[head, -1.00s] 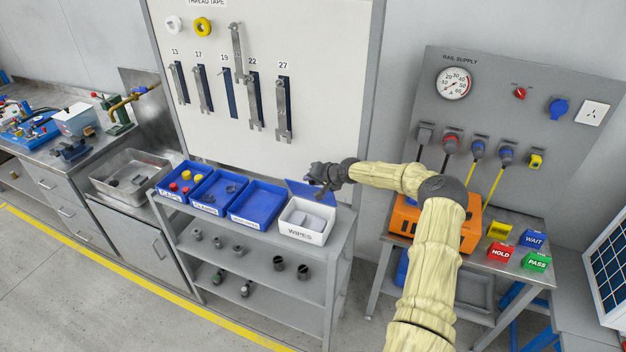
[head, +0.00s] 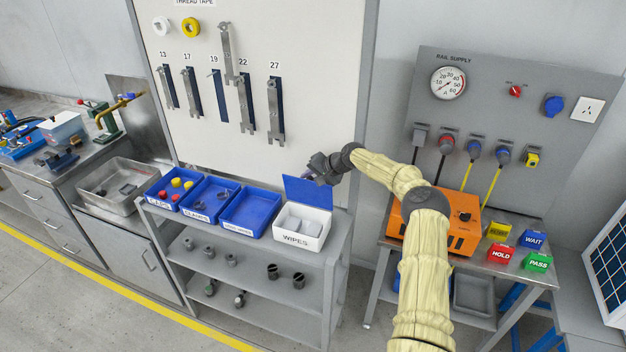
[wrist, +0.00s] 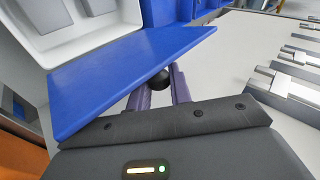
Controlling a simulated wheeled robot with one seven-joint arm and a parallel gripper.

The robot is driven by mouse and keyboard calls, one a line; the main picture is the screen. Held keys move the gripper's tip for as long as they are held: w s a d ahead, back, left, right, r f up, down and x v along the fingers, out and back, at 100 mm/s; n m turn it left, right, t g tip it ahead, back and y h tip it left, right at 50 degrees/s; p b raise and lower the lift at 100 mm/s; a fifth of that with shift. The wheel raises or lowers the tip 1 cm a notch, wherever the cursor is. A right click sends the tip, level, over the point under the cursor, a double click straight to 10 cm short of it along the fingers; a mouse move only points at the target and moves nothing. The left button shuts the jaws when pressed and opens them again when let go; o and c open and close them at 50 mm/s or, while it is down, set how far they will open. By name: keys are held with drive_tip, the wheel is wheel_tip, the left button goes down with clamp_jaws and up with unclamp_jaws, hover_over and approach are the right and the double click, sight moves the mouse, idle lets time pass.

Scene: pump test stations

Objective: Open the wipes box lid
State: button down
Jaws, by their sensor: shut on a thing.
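The white wipes box (head: 301,226) stands at the right end of the shelf's top. Its blue lid (head: 306,191) is raised, standing about upright at the back of the box. Grey-white packs show inside, and the open box is also in the wrist view (wrist: 95,40). My gripper (head: 313,174) is at the lid's upper right edge. In the wrist view its purple fingers (wrist: 160,92) are closed at the edge of the blue lid (wrist: 125,75), around a dark round knob (wrist: 159,80). The fingertips are partly hidden.
Blue bins (head: 250,208) stand in a row left of the box. A pegboard with hanging spanners (head: 275,110) rises behind the shelf. An orange unit (head: 440,222) sits on the bench to the right, near my arm.

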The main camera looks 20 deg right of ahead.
drive_tip(key=c, duration=1.3)
unclamp_jaws()
drive_tip(key=b+v, duration=0.6)
drive_tip(key=v, duration=1.1)
drive_tip(key=shift+d+r, duration=0.1)
